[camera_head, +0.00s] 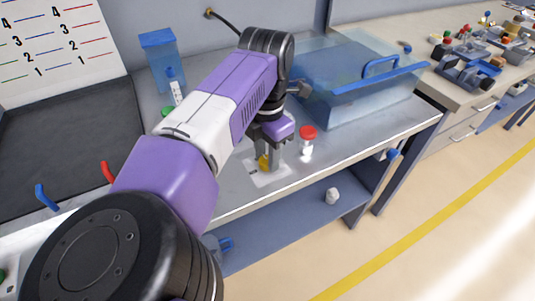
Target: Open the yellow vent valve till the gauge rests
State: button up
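The yellow vent valve (263,162) shows as a small yellow part low on a light plate on the grey bench. My gripper (266,158) points down over it, with its fingers around or just beside the yellow part. A finger partly hides the valve, so I cannot tell whether the fingers touch it or how far it is turned. I cannot make out a gauge; my arm covers much of the middle of the bench.
A red-topped white fitting (307,142) stands close to the right of my gripper. A clear blue box (355,85) with a blue handle fills the bench behind it. A blue-topped container (162,58) stands at the back left. Red (107,172) and blue (46,197) levers are at the left.

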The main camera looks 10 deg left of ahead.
grip_shut()
jog(key=shift+n, duration=0.3)
jog(key=n+p, duration=0.1)
jog(key=n, duration=0.2)
jog(key=shift+r, duration=0.1)
jog(key=n+p, duration=0.1)
jog(key=n, duration=0.3)
jog(key=shift+a+p, duration=0.1)
jog(key=shift+p, duration=0.25)
jog(key=n+p, duration=0.1)
jog(key=n, duration=0.4)
jog(key=shift+p, duration=0.35)
jog(key=shift+n+p, duration=0.9)
jog(key=shift+n, duration=1.3)
